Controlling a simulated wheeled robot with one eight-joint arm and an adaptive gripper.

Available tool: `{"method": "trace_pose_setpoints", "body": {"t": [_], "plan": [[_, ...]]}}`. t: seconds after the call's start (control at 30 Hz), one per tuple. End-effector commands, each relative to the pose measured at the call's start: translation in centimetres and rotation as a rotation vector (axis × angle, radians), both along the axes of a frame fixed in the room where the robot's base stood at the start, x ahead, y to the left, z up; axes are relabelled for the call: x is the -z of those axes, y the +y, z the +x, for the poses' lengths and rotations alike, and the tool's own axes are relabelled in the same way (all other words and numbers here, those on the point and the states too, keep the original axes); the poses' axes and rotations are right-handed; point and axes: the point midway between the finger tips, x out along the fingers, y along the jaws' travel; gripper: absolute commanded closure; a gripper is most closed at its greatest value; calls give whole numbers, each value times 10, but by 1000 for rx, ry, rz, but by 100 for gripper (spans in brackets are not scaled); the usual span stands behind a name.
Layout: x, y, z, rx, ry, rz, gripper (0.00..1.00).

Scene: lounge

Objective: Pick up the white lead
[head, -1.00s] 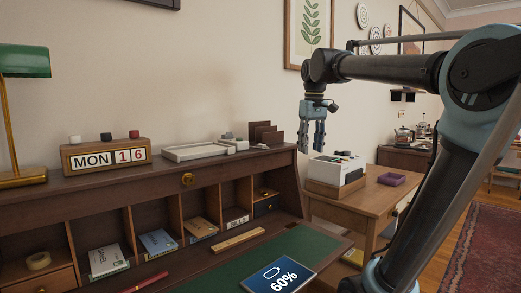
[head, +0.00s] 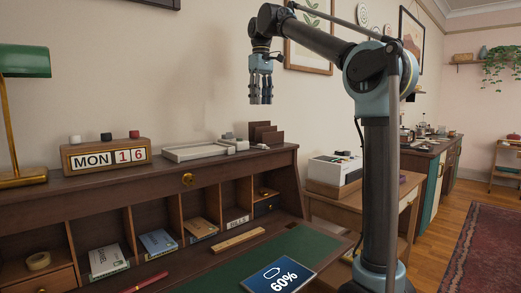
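I cannot make out a cable-shaped white lead for certain. A small white piece (head: 74,140) sits on top of the wooden calendar block (head: 107,156) at the left of the desk's upper shelf, beside a black piece (head: 106,136) and a red piece (head: 134,134). My gripper (head: 261,98) hangs in the air, fingers down, above the right end of that shelf. Its fingers look apart with nothing between them. It touches nothing I can see.
A pale tray (head: 190,151) and brown upright holder (head: 266,134) stand on the shelf. A green lamp (head: 25,62) stands at far left. Below are pigeonholes with envelopes, and a tablet (head: 278,274) showing 60%. A white-topped box (head: 334,170) stands on the side table.

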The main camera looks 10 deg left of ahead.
Motion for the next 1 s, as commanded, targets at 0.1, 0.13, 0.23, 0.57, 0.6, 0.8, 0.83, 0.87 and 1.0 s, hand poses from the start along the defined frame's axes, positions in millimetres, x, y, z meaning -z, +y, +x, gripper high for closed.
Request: {"method": "trace_pose_setpoints", "body": {"t": [0.1, 0.13, 0.23, 0.57, 0.6, 0.8, 0.83, 0.87, 1.0], "plan": [[17, -1, -1, 1, 0, 0, 60], [22, -1, 0, 1, 0, 0, 60], [38, -1, 0, 1, 0, 0, 60], [92, -1, 0, 2, 0, 0, 60], [97, -1, 0, 2, 0, 0, 60], [113, -1, 0, 2, 0, 0, 60], [114, -1, 0, 2, 0, 0, 60], [115, -1, 0, 2, 0, 0, 60], [128, -1, 3, 2, 0, 0, 60]]}}
